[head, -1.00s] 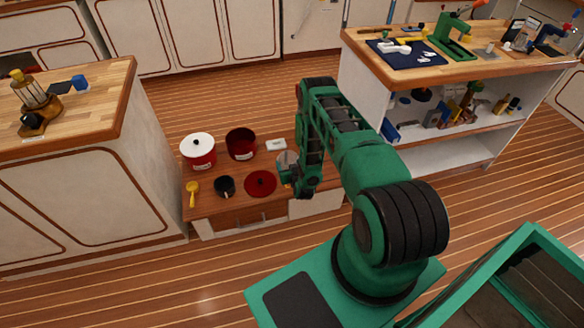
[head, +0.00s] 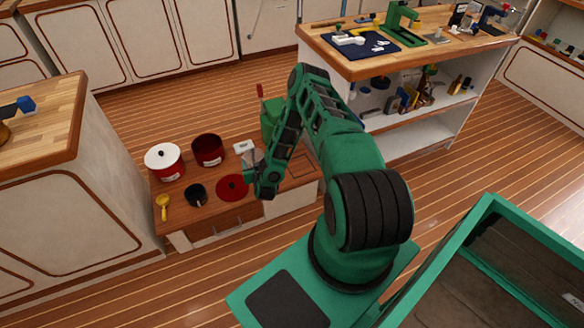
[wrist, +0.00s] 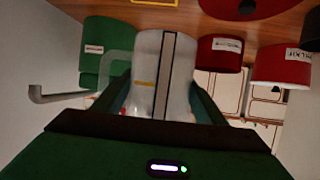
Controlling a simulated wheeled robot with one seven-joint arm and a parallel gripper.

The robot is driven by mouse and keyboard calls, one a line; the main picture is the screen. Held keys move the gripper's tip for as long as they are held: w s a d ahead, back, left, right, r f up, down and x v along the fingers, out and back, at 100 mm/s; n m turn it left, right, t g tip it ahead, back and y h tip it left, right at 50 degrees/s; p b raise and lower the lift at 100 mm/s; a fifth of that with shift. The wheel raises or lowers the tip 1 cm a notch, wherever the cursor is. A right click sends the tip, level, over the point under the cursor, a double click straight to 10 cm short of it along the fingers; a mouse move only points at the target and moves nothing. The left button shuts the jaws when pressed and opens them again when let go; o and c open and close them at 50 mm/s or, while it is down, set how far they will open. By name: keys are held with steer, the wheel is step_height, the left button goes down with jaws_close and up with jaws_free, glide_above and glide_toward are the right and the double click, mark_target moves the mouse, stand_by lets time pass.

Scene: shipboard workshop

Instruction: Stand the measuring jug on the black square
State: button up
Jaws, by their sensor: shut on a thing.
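The measuring jug (head: 253,161) is pale and see-through, and my arm partly covers it in the head view. In the wrist view the jug (wrist: 150,75) stands between my fingers, with a dark-edged stripe down its side. My gripper (head: 262,176) is shut on it, over the low wooden table near the red lid (head: 232,188). I cannot tell whether the jug's base touches the table. A thin dark square outline (head: 303,165) shows on the table right of my gripper, partly covered by my arm; I cannot tell whether it is the black square.
The table also holds a white-and-red pot (head: 165,163), a dark red pot (head: 208,150), a black mug (head: 196,194), a yellow scoop (head: 162,205) and a small white block (head: 244,146). A green can (head: 271,118) stands behind my arm. The table's right end looks fairly clear.

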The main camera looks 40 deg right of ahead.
steer(key=s+d+m+g+h, duration=0.2)
steer(key=s+d+m+h, duration=0.15)
steer(key=d, duration=0.85)
steer(key=shift+n, duration=0.25)
steer(key=shift+s+d+f, duration=0.15)
steer(key=shift+d+f, duration=2.55)
steer(key=shift+d, duration=0.25)
steer(key=shift+s+d+f, duration=0.1)
steer(key=shift+d+f, duration=2.55)
steer(key=shift+d, duration=0.3)
steer(key=shift+f+y, duration=0.1)
steer(key=shift+y, duration=0.15)
steer(key=o, duration=1.2)
